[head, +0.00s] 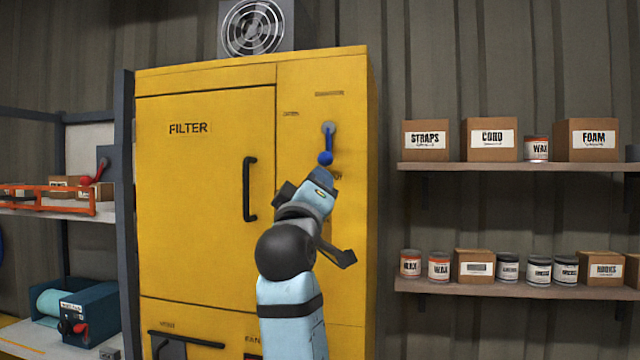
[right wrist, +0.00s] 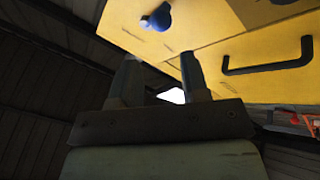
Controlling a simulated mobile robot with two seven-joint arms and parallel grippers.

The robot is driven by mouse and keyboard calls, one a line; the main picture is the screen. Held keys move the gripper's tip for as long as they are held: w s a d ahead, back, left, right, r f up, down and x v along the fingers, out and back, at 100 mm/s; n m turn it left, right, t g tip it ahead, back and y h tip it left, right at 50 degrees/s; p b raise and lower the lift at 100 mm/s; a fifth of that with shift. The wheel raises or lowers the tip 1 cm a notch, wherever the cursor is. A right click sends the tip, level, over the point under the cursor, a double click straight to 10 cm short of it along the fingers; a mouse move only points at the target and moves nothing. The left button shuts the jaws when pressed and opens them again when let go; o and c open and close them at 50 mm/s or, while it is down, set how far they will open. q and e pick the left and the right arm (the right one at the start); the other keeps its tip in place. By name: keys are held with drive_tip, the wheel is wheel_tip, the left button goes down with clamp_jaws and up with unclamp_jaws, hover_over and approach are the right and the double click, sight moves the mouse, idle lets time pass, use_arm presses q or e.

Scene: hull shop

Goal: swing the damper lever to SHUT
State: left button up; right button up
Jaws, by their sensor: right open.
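The damper lever (head: 328,142) is blue with a round knob at its end, on the right-hand panel of the yellow FILTER cabinet (head: 205,210). It hangs almost straight down from its grey pivot. Small labels sit around it; I cannot read them, and one below is partly hidden by my gripper. My right gripper (head: 320,178) is just below the knob. In the right wrist view the gripper (right wrist: 160,78) is open and empty, and the blue knob (right wrist: 158,17) lies beyond its fingertips, apart from them. My left gripper is not in view.
A black door handle (head: 248,189) sticks out left of my right arm. Shelves (head: 500,168) with boxes and tins stand on the right wall. At left, a rack holds an orange-railed tray (head: 45,205) and a dark teal machine (head: 75,315). A fan (head: 254,27) tops the cabinet.

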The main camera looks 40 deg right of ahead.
drive_tip(key=shift+v, duration=1.2)
